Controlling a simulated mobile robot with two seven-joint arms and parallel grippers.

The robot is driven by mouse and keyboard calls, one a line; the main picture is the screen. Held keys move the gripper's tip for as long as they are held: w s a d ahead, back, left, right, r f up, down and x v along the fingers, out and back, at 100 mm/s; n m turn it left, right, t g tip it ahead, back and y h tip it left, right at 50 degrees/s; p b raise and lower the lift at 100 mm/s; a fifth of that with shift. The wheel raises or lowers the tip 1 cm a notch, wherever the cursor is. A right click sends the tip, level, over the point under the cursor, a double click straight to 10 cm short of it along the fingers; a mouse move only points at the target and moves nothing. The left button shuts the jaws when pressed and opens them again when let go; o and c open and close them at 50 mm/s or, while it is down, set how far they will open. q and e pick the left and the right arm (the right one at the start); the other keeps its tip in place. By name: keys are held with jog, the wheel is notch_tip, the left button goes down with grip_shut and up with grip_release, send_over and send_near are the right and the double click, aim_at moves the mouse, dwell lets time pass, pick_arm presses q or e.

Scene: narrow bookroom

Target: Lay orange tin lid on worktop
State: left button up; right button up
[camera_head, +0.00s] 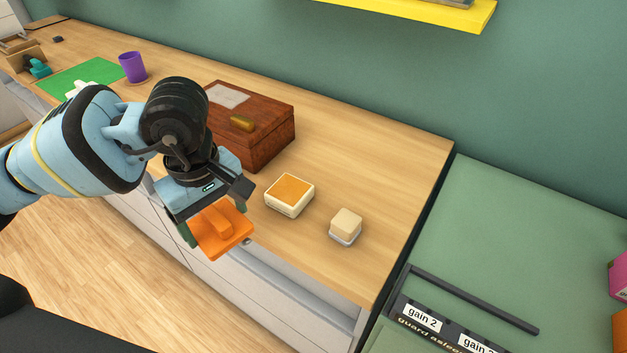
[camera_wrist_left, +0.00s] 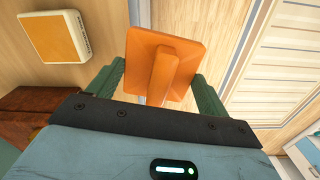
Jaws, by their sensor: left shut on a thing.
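The orange tin lid (camera_head: 220,234) is a square plate with a raised bar handle. My left gripper (camera_head: 219,214) is shut on it and holds it at the worktop's front edge, above the drawer fronts. In the left wrist view the lid (camera_wrist_left: 180,50) sits between the two green fingers of the gripper (camera_wrist_left: 163,85), with floor and cabinet front behind it. The wooden worktop (camera_head: 375,185) lies behind and right of the lid. A cream square tin (camera_head: 289,198) with an orange top face stands on it, just right of the gripper; it also shows in the wrist view (camera_wrist_left: 52,38). My right gripper is not in view.
A reddish-brown wooden box (camera_head: 262,125) stands behind the gripper. A small beige block on a pale base (camera_head: 345,226) stands right of the tin. A purple cup (camera_head: 132,67) and green mat (camera_head: 85,77) are farther left.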

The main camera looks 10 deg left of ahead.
aim_at(224, 242)
pick_arm(q)
jog(key=m, duration=0.2)
jog(key=s+d+f+m, duration=0.1)
jog(key=m, duration=0.1)
jog(key=f+m, duration=0.1)
jog(key=m, duration=0.1)
jog(key=shift+s+d+f, duration=0.15)
jog(key=shift+s+f, duration=0.05)
jog(key=shift+s, duration=0.05)
jog(key=m, duration=0.2)
jog(key=s+f+m, duration=0.1)
jog(key=m, duration=0.1)
jog(key=d+f+m, duration=0.1)
jog(key=shift+s+m, duration=0.15)
jog(key=shift+m, duration=0.25)
